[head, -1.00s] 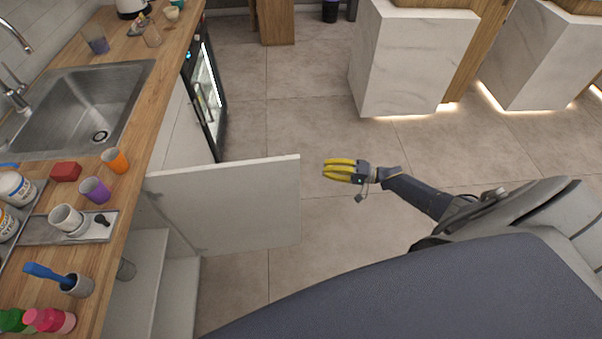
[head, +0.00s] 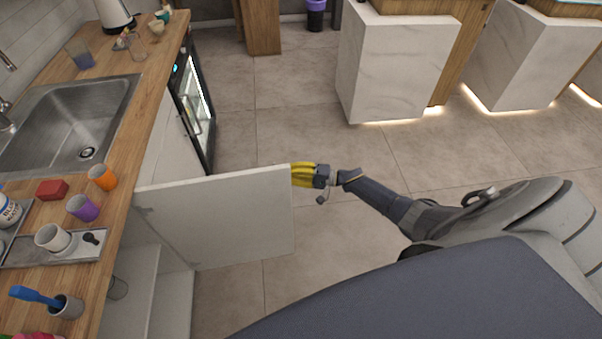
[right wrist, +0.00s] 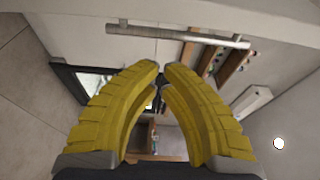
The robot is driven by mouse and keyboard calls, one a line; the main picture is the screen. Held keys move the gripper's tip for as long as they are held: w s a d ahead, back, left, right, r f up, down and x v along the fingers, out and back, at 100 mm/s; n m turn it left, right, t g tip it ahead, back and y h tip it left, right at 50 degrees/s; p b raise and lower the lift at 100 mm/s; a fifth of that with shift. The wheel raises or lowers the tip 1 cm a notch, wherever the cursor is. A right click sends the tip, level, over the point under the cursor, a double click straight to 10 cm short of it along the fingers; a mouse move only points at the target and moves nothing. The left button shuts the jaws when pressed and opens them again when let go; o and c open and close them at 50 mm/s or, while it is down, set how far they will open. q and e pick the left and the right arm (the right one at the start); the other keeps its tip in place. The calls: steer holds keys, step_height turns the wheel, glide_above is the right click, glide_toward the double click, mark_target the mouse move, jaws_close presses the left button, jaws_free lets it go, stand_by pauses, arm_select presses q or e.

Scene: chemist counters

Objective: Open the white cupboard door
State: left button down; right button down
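The white cupboard door (head: 220,222) stands swung out from the counter, roughly square to it. Its plain inner face shows, and pale shelving (head: 145,295) is visible in the open cupboard. My right gripper (head: 294,174) is at the door's free edge, near the top corner, with its yellow fingertips partly hidden behind the door. In the right wrist view its fingers (right wrist: 161,70) are drawn nearly together with nothing between them. A metal bar handle (right wrist: 180,37) lies across a pale panel just beyond the tips. Contact with the door cannot be told. My left gripper is not in view.
The wooden counter (head: 140,100) holds a sink (head: 60,125), orange cup (head: 102,177), purple cup (head: 83,208) and a tray (head: 75,250) with a white mug. A glass-front fridge (head: 192,105) stands beyond the door. Tiled floor (head: 300,110) is clear toward the marble blocks (head: 395,65).

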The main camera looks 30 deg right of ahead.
steer(key=shift+s+a, duration=0.25)
steer(key=shift+s, duration=0.75)
steer(key=shift+s+a, duration=0.25)
steer(key=shift+s, duration=0.75)
